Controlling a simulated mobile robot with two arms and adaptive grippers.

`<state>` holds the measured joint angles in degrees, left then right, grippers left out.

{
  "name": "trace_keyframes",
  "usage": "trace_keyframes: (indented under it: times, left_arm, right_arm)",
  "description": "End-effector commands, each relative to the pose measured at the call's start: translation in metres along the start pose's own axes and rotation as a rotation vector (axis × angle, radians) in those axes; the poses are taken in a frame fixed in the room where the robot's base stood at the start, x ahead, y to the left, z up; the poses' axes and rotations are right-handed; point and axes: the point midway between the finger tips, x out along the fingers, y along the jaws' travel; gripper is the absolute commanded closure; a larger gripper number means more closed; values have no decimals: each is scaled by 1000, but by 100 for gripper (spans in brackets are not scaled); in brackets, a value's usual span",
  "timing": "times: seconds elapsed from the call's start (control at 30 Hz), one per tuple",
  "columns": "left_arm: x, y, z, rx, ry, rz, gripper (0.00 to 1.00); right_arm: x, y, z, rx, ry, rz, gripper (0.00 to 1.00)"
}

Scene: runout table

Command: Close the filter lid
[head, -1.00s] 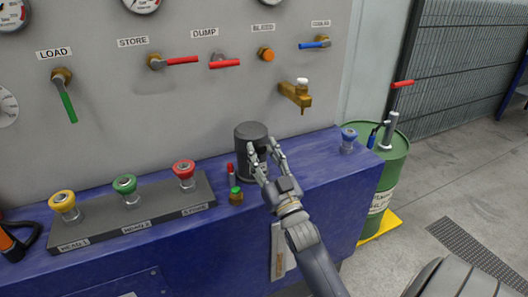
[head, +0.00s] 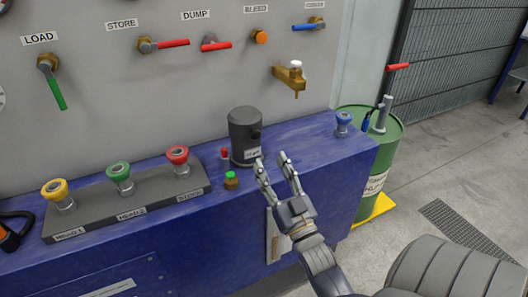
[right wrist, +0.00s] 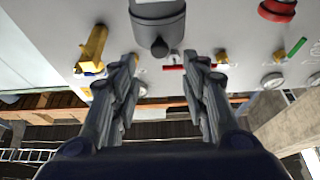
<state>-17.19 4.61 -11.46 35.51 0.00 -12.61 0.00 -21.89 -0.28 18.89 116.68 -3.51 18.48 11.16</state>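The filter is a dark grey upright cylinder (head: 243,137) with a white label low on its front, standing on the blue bench top. Its dark top (head: 244,114) looks level and seated on the body; I see no gap, though the seam is hard to make out. A dark knob sticks out on its right side. My right gripper (head: 271,163) is open and empty in front of the filter, apart from it. In the right wrist view the filter (right wrist: 157,14) shows at the top, beyond the spread fingers (right wrist: 160,64). My left gripper is not in view.
A small green-capped item (head: 231,181) and a red-topped one (head: 225,153) stand left of the filter. A button box (head: 125,205) lies further left. A brass tap (head: 290,78) overhangs at right. A blue knob (head: 342,123) stands near the bench's right end, by a green drum (head: 378,150).

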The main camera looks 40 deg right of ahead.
Motion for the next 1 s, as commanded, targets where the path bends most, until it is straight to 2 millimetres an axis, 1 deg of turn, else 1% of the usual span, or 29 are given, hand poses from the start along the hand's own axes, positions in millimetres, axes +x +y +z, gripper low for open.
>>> trace_keyframes:
  times: [0.03, 0.1, 0.23, 0.87, 0.93, 1.0]
  left_arm:
    - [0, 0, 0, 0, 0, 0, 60]
    - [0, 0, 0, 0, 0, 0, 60]
    - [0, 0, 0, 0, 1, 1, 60]
    - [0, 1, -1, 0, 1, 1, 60]
    - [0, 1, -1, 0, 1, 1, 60]
    - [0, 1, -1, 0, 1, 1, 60]
  right_arm:
    - [-8, 0, 1, 0, -3, 1, 58]
    - [-15, 0, 1, 1, -2, 1, 58]
    - [-21, 0, 0, 0, 0, 1, 58]
    - [-22, 0, 0, 0, -4, 0, 58]
    - [-22, -3, 4, 2, -27, -3, 58]
    - [-22, -7, 13, 3, -79, -7, 58]
